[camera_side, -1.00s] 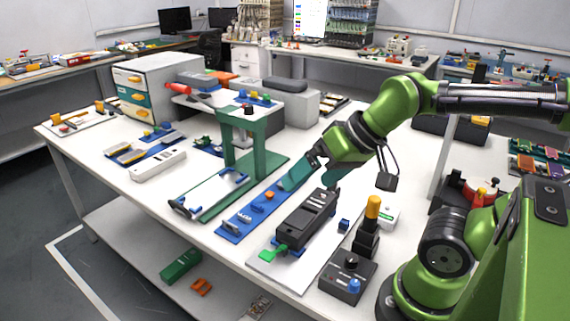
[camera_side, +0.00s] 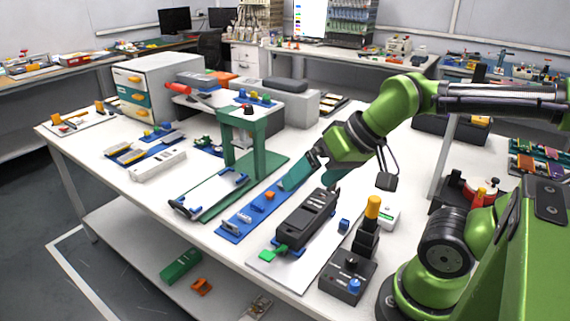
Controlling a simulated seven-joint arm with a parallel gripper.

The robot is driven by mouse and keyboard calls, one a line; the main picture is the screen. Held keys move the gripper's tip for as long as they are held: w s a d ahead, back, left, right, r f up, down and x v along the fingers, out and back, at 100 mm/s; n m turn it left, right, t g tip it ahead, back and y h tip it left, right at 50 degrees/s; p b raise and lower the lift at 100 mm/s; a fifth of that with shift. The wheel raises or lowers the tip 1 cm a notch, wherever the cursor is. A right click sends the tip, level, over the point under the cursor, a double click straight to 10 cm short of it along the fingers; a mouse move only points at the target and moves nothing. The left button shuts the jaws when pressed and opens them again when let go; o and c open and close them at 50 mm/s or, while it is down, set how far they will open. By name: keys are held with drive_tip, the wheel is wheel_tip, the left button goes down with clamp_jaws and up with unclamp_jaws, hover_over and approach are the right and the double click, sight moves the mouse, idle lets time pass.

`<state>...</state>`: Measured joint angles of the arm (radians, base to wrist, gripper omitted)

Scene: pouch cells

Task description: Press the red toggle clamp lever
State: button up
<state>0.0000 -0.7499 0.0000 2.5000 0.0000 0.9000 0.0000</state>
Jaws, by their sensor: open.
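A lever with a red grip (camera_side: 176,86) lies at the far left of the table, by the raised white shelf of the green stand. It looks like the red toggle clamp lever, but the clamp under it is too small to make out. My gripper (camera_side: 315,176) has teal fingers and is open, with nothing seen between them. It hangs over the middle of the table, right of the green stand and well to the right of the red lever, not touching it.
The green stand (camera_side: 230,150) rises between my gripper and the red lever. A blue strip (camera_side: 233,224) with small parts and a black device (camera_side: 306,219) lie in front of my gripper. A drawer cabinet (camera_side: 160,72) stands behind the lever.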

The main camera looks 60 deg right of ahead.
drive_tip(key=shift+w+d+f, duration=0.15)
drive_tip(key=shift+f, duration=0.25)
drive_tip(key=c, duration=0.4)
drive_tip(key=w+d+f+g+h, duration=0.1)
drive_tip(key=w+d, duration=0.1)
drive_tip(key=d, duration=0.1)
drive_tip(key=w+d+f+g, duration=0.1)
drive_tip(key=w+d+g, duration=0.1)
drive_tip(key=d, duration=0.1)
drive_tip(key=w+d+f+g+h, duration=0.1)
drive_tip(key=w+d, duration=0.2)
drive_tip(key=shift+w+d+f+g+h, duration=0.1)
drive_tip(key=shift+d+f+g+h, duration=0.15)
drive_tip(key=shift+f+g+h, duration=0.05)
clamp_jaws()
drive_tip(key=w+d+n+g+h, duration=0.2)
drive_tip(key=w+d+g, duration=0.1)
drive_tip(key=d, duration=0.6)
drive_tip(key=shift+d+h, duration=0.15)
drive_tip(key=shift+h, duration=0.25)
